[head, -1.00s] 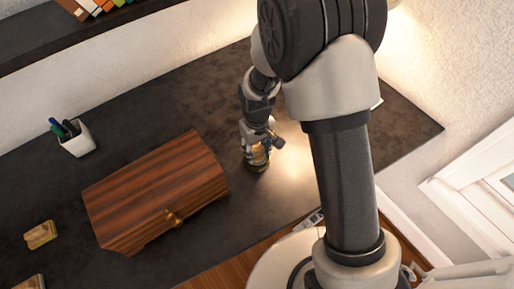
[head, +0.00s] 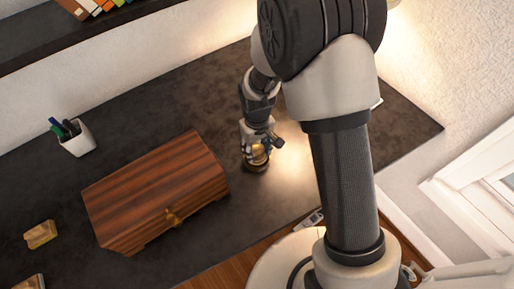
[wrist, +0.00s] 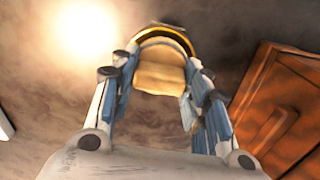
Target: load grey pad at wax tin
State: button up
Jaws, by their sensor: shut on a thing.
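My gripper (head: 257,150) points down at the right part of the dark desk and is shut on a small block-like pad. The pad (wrist: 160,76) looks tan, not grey, in the wrist view, and sits between the blue-lined fingers. The wax tin (wrist: 165,31) is a round, dark tin with a golden rim, just beyond the pad in that view. In the head view the tin (head: 257,168) stands on the desk directly below the gripper. The pad is at the tin's opening; whether it touches the wax is hidden.
A brown wooden chest (head: 150,195) with a brass clasp stands close left of the tin. A white pen cup (head: 76,143) and tan blocks (head: 40,235) are farther left. A lamp lights the bare desk right of the tin.

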jog(key=shift+r+p, duration=2.65)
jog(key=shift+r, duration=0.85)
